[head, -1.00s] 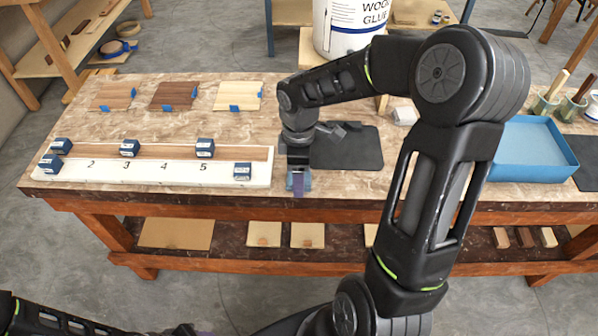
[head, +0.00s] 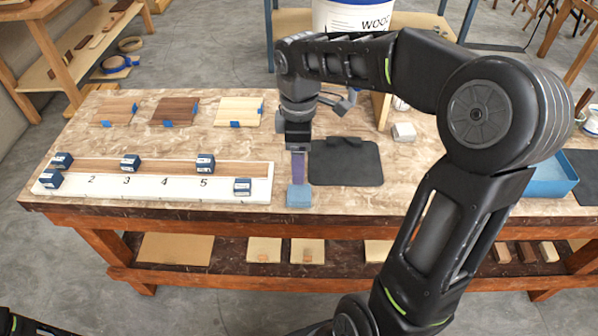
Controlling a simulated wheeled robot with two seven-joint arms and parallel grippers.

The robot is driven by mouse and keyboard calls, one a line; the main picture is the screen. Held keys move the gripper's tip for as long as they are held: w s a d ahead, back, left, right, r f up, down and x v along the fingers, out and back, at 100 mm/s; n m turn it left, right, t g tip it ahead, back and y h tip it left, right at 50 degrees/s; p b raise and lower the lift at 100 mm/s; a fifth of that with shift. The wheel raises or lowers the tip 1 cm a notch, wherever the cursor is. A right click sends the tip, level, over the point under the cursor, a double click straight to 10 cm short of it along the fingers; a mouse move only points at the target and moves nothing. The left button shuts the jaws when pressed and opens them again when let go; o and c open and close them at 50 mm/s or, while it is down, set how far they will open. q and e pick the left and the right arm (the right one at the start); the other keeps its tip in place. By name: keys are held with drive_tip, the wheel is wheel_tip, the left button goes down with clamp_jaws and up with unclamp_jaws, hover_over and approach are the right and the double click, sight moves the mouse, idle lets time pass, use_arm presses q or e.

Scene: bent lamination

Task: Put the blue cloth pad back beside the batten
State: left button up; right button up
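The blue cloth pad (head: 299,195) lies on the bench near its front edge, just off the right end of the white numbered board (head: 120,190). The batten (head: 145,165), a thin brown wood strip, lies along the back part of that board among several dark blue blocks. My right gripper (head: 297,178) points down just above and behind the pad. Its purple finger shows as one strip, so its opening cannot be judged; the pad appears to rest on the bench, apart from it. My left gripper is out of view; only a bit of its arm shows at bottom left.
A dark mat (head: 345,163) lies right of my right gripper, with a small pale block (head: 403,131) beyond. Three wood samples (head: 240,112) lie at the back. A glue bucket (head: 350,15) stands behind. A blue tray (head: 550,180) is at right, partly hidden by my arm.

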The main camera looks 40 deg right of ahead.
drive_tip(key=shift+r, duration=0.6)
